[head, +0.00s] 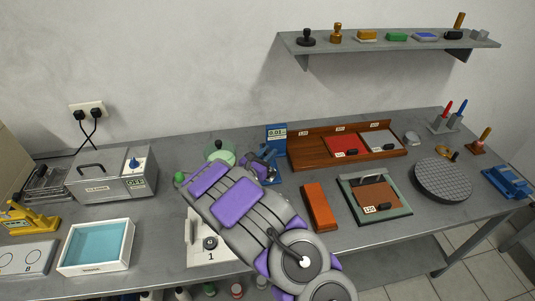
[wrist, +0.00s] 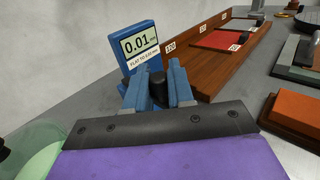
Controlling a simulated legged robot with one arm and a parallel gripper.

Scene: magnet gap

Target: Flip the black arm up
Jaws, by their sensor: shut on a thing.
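A blue gauge stand (head: 276,140) with a 0.01 display stands near the back middle of the bench. In the wrist view its display (wrist: 140,48) reads "flat to 0.02 mm". My gripper (head: 262,160) reaches the stand from the front left. Its dark, screwed edge and purple cover fill the lower wrist view, right in front of the blue uprights.
A green-based glass dome (head: 219,152) stands close to the left of my gripper. A wooden rack (head: 310,158) with a red plate is to the right. An orange-brown block (head: 319,207) and a green-framed tray (head: 352,207) lie at front right. A shelf (head: 390,45) hangs above.

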